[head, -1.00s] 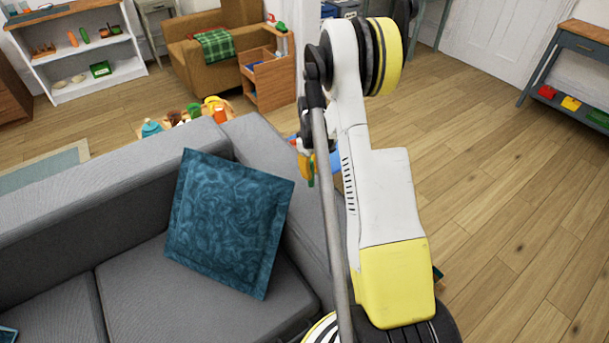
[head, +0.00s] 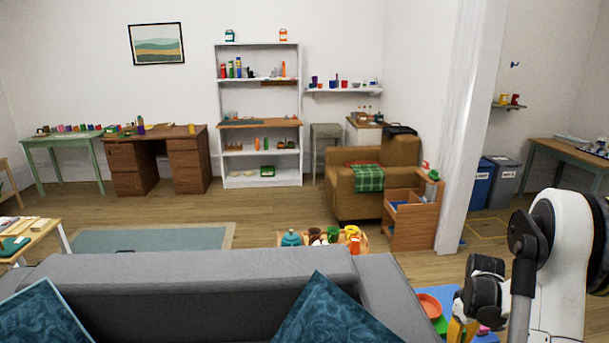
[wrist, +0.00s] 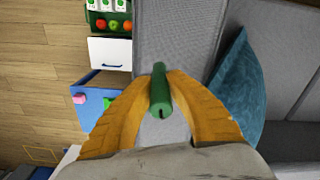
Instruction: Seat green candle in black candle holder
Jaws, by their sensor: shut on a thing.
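The green candle (wrist: 160,92) is between the two orange fingers of my gripper (wrist: 161,82) in the wrist view. My gripper is shut on it, and the candle's length runs along the picture's vertical. In the head view my gripper (head: 462,328) is low at the right, beside the grey sofa's end; the candle cannot be made out there. I cannot make out the black candle holder for certain in any view. Small dark items on the white shelf unit (head: 223,110) are too small to tell.
The grey sofa (head: 200,275) with teal cushions (head: 335,315) fills the front. Beyond are a toy-covered low table, a brown armchair (head: 355,200), a wooden cart (head: 412,225), a brown desk (head: 190,165) and a green table (head: 62,143). Open floor lies between sofa and shelves.

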